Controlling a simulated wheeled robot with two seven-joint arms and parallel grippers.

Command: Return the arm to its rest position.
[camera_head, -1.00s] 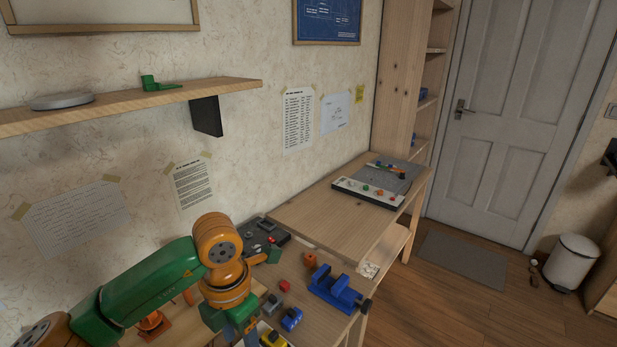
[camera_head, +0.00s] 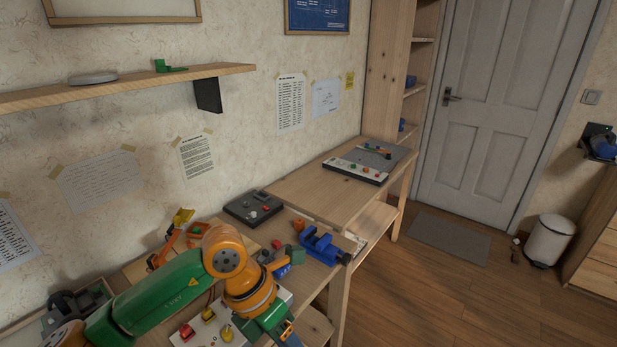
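My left arm (camera_head: 175,290), green and orange, reaches in from the lower left over the workbench. Its gripper (camera_head: 288,338) points down at the bottom edge of the view, in front of the bench. The fingertips are mostly cut off by the picture edge, so I cannot tell whether they are open or shut. I see nothing clearly held. My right arm and gripper are not in view.
Near the arm are a white panel with coloured knobs (camera_head: 188,334), a blue vise (camera_head: 322,247), a dark control box (camera_head: 252,208) and an orange device (camera_head: 163,250). A shelf (camera_head: 130,86) hangs above. Open floor (camera_head: 430,300) lies to the right.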

